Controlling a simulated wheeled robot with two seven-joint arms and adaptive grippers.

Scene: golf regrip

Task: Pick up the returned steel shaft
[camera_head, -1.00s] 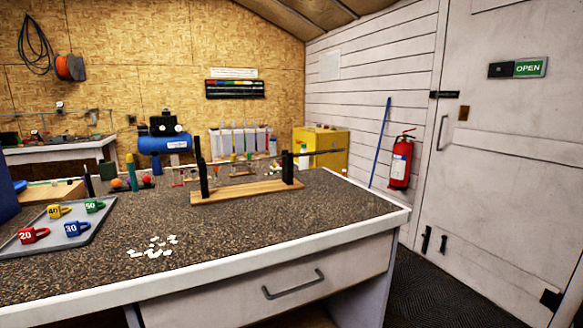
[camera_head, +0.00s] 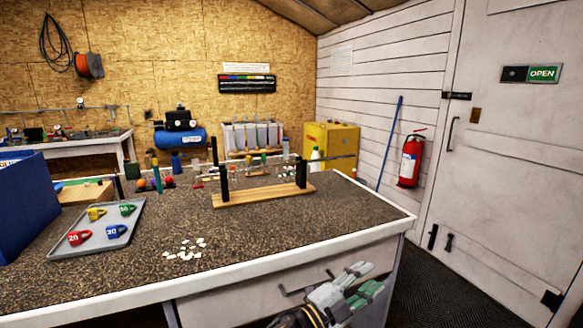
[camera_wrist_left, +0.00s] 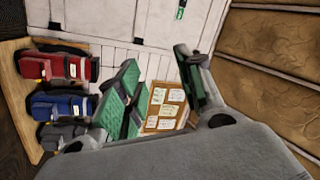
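A wooden stand (camera_head: 265,195) with two black uprights sits on the speckled bench top. A thin grey rod (camera_head: 335,158), which looks like the steel shaft, runs roughly level near the tops of the uprights and sticks out to the right; its left part is hard to make out. My left gripper (camera_head: 366,280) is in front of the bench, by the drawer, below and to the right of the stand and well apart from it. Its green-padded fingers are spread and empty in the left wrist view (camera_wrist_left: 157,64). My right gripper is not in view.
A grey tray (camera_head: 65,250) with numbered coloured tags stands at the left, beside a blue box (camera_head: 25,205). Small white pieces (camera_head: 186,250) lie at the front. The bench's right front area is clear. Golf bags (camera_wrist_left: 62,105) show in the wrist view.

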